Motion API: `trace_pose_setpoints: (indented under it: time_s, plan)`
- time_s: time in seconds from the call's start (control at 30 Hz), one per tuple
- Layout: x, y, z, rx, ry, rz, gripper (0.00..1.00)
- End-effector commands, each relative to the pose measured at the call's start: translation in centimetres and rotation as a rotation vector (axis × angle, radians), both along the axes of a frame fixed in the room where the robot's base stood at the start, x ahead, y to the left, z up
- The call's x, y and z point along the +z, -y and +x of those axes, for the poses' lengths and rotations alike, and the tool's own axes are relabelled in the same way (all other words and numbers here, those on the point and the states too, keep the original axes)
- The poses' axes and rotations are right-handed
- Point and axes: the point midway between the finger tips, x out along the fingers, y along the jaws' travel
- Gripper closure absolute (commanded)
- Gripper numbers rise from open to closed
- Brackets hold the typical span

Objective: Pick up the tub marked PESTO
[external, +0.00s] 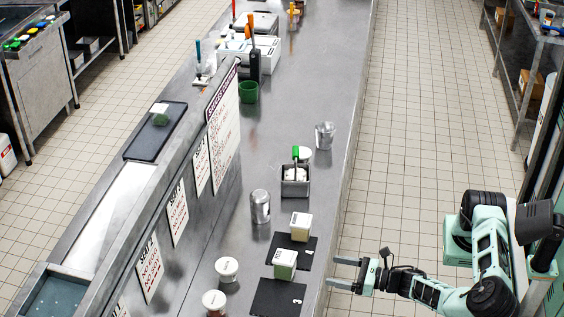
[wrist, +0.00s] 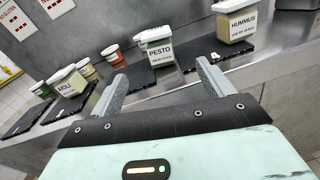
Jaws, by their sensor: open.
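The external view shows what looks like the same tub (external: 285,262), with pale green sides. My gripper (external: 330,271) there is open and empty at the counter's right edge, to the right of the tub and apart from it. No finger touches the tub.
The HUMMUS tub (wrist: 235,25) stands to the right and the AIOLI tub (wrist: 68,83) to the left. A metal canister (external: 260,206) and a dark mat (external: 278,298) are on the counter. The upright signboard (external: 222,115) lies farther back.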

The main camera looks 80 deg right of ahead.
Motion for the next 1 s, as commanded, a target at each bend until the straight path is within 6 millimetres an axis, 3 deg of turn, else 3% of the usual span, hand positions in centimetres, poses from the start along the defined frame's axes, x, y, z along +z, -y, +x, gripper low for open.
trace_pose_setpoints:
  time_s: [0.07,0.4,0.7,0.83,1.0]
  plan:
    - [0.6,-0.3,0.2,0.016,0.021,-0.025,0.2]
    - [-0.1,0.0,2.6,0.011,0.023,-0.022,0.2]
    - [0.8,0.5,9.1,0.011,0.021,-0.023,0.2]
    - [0.7,0.5,11.1,0.012,0.02,-0.023,0.2]
    - [0.6,0.6,12.2,0.013,0.019,-0.025,0.2]
